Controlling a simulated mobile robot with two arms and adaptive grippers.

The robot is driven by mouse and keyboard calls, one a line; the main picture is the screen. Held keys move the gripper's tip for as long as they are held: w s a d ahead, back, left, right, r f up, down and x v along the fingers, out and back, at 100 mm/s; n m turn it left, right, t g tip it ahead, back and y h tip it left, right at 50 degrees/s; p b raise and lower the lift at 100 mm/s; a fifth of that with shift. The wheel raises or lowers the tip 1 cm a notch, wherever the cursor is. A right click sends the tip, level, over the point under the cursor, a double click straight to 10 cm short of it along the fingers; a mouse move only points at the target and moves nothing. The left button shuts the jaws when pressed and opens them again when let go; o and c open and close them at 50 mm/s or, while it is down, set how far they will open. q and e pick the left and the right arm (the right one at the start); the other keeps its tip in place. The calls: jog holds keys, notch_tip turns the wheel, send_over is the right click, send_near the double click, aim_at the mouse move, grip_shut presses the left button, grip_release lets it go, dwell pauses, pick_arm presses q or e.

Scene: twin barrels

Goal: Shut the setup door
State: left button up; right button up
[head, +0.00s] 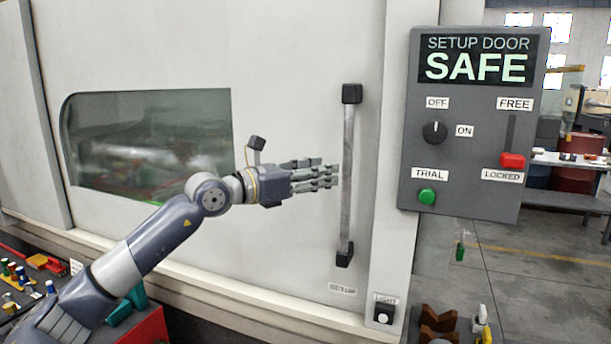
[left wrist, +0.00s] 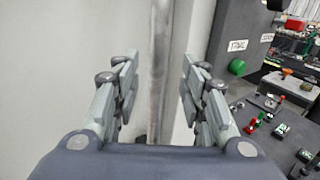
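The setup door (head: 285,110) is a pale panel with a dark window (head: 150,140). Its right edge lies along the pale post (head: 395,250), and I see no open gap there. A vertical grey bar handle (head: 347,215) with black end mounts is on the door's right part, above a "SETUP" label. My left gripper (head: 332,174) reaches the handle from the left, at about its mid-height. In the left wrist view the handle (left wrist: 160,65) stands between the spread fingers, with space on both sides. My right gripper is not in view.
A control panel (head: 470,185) on the right reads "SETUP DOOR SAFE". It has a black knob (head: 434,132), a green button (head: 427,196) and a red slider (head: 512,160) beside "LOCKED". A light switch (head: 383,314) is low on the post. Trays with tools (head: 35,262) lie lower left.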

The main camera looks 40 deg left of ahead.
pick_arm(q)
jog(key=shift+v, duration=1.7)
jog(key=shift+d, duration=0.15)
